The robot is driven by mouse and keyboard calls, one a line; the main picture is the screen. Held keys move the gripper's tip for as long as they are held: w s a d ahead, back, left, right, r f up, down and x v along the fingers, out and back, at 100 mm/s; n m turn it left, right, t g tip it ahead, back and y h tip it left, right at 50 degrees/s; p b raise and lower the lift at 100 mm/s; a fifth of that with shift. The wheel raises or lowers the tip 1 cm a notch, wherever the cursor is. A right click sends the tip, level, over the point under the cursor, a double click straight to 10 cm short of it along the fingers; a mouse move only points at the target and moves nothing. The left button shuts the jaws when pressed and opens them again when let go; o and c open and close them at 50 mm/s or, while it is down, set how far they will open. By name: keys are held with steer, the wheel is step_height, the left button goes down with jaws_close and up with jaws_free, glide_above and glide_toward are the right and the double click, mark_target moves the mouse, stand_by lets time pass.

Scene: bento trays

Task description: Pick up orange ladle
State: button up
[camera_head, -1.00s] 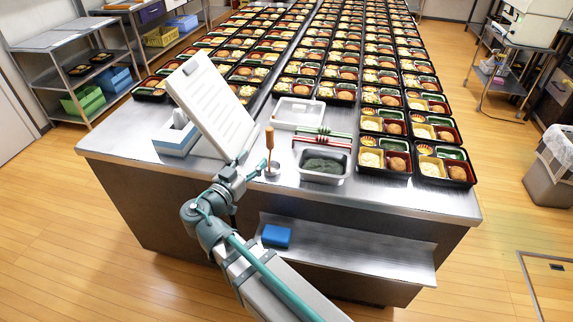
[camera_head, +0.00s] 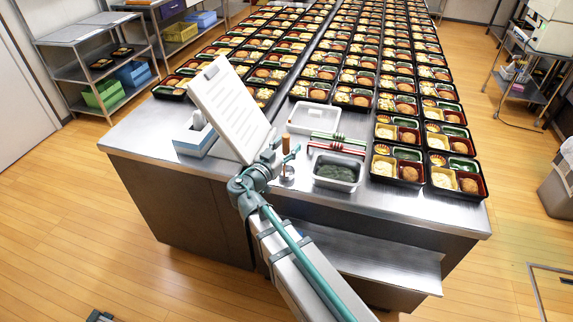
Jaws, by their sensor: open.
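The orange ladle (camera_head: 286,144) stands upright on the steel counter (camera_head: 322,197), with its orange handle up. Its lower end is at a small round metal holder (camera_head: 287,174). My gripper (camera_head: 287,157) is open, at or very close to the handle. The arm's wrist hides part of this area. I cannot tell whether the fingers touch or surround the handle.
A steel pan (camera_head: 337,172) of dark green food and red and green utensils (camera_head: 338,142) lie to the right. A slanted white panel (camera_head: 228,108) rises close at left. Filled bento trays (camera_head: 397,168) cover the far counter.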

jaws_close()
